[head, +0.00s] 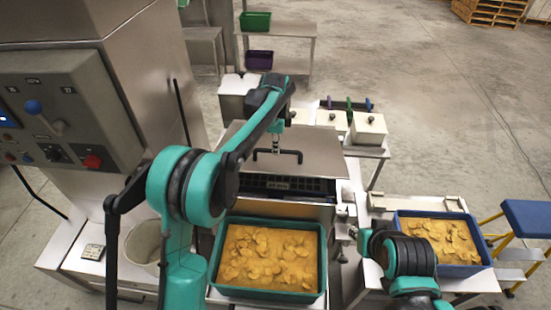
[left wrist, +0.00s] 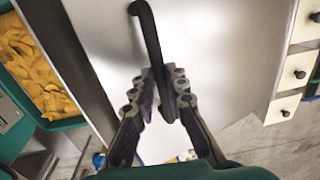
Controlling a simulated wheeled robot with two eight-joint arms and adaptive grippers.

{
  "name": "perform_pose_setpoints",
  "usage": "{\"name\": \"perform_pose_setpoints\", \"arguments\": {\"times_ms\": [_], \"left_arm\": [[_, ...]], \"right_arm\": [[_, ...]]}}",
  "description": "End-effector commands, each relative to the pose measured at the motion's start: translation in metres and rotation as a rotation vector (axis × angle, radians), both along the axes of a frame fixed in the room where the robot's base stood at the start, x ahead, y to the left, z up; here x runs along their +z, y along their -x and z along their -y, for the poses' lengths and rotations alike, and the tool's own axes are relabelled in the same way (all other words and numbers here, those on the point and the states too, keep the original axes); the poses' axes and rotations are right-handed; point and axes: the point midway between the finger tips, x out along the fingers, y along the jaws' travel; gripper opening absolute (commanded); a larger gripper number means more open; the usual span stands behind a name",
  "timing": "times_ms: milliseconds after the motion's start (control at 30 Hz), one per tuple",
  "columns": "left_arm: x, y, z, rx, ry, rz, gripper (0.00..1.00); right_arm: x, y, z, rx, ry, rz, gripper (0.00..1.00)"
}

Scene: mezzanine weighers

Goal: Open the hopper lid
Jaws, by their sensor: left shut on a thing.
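The hopper lid (head: 318,142) is a flat steel plate in the middle of the head view, with a black bar handle (head: 293,152) on it. A dark gap with a grid (head: 290,186) shows under its near edge, so the lid looks partly raised. My left gripper (head: 276,140) reaches down to the handle from above. In the left wrist view its fingers (left wrist: 166,98) are closed around one end of the handle (left wrist: 147,28), above the pale lid surface (left wrist: 215,60). The right arm shows at the lower right of the head view, but its gripper cannot be made out.
A green tray of chips (head: 318,290) stands in front of the hopper. A blue tray of chips (head: 400,222) stands to the right, beside a blue-topped step stool (head: 528,216). White lidded bins (head: 368,132) stand behind the hopper. A control cabinet (head: 70,105) is on the left.

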Motion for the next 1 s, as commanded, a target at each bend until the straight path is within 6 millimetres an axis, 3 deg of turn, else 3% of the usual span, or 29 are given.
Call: {"name": "perform_pose_setpoints", "arguments": {"times_ms": [33, 100, 400, 633, 1000], "left_arm": [[0.018, -0.009, 0.000, 0.000, 0.000, 0.004, 0.00], [0.034, -0.019, 0.000, 0.001, 0.000, 0.005, 0.00], [0.077, -0.057, 0.000, 0.001, 0.000, 0.009, 0.00], [0.086, -0.070, 0.000, 0.001, -0.001, 0.009, 0.00], [0.085, -0.072, -0.001, 0.001, -0.001, 0.009, 0.00]], "right_arm": [[0.013, 0.000, 0.000, 0.000, 0.000, 0.000, 0.26], [0.022, 0.000, 0.000, 0.000, 0.000, 0.000, 0.26], [0.054, 0.000, 0.000, 0.000, 0.000, 0.000, 0.26], [0.062, 0.000, 0.000, 0.000, 0.000, 0.000, 0.26], [0.062, 0.000, 0.000, 0.000, 0.000, 0.000, 0.26]]}}
